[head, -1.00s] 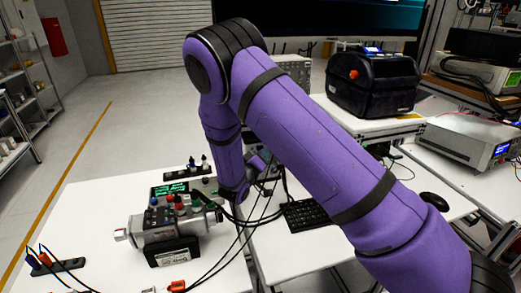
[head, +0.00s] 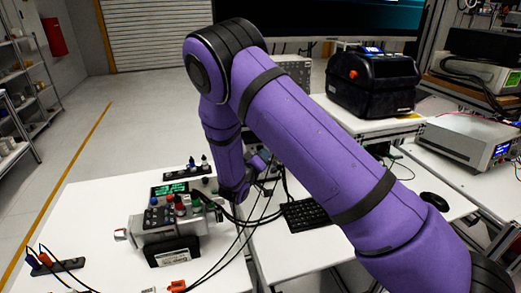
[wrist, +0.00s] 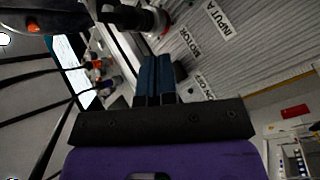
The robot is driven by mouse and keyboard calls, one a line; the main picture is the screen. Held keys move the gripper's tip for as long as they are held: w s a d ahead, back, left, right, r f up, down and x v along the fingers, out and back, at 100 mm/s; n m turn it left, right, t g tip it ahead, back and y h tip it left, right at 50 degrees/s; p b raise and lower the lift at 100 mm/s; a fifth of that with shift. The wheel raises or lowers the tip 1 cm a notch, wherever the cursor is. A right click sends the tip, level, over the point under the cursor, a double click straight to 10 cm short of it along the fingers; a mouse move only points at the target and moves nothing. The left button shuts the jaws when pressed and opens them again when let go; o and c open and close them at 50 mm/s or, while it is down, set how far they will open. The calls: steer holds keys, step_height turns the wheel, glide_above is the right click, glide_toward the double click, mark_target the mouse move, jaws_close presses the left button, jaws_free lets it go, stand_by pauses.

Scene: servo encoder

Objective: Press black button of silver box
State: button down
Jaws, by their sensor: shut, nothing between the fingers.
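The silver box (head: 208,228) stands on the white table in the head view, with coloured and black knobs on top and cables plugged in. In the wrist view its ribbed silver panel (wrist: 208,48) shows labels including INPUT A, MOTOR and ON OFF. My gripper (wrist: 157,62) has dark blue fingers, shut and empty, pointing at this panel. A small dark block (wrist: 181,72), perhaps the black button, sits right beside the fingertips near the ON OFF label. I cannot tell whether they touch it. In the head view the fingertips are not clearly visible behind the box's cables.
Black cables (head: 240,238) hang at the box's right side, close to my wrist. A keyboard (head: 306,214) and mouse (head: 434,201) lie to the right. A black terminal strip (head: 55,267) with plugs lies front left.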

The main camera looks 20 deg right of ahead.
steer(key=shift+w, duration=0.2)
stand_by(0.3)
steer(key=shift+w, duration=0.35)
stand_by(0.4)
steer(key=shift+s, duration=0.55)
steer(key=s, duration=0.6)
stand_by(0.5)
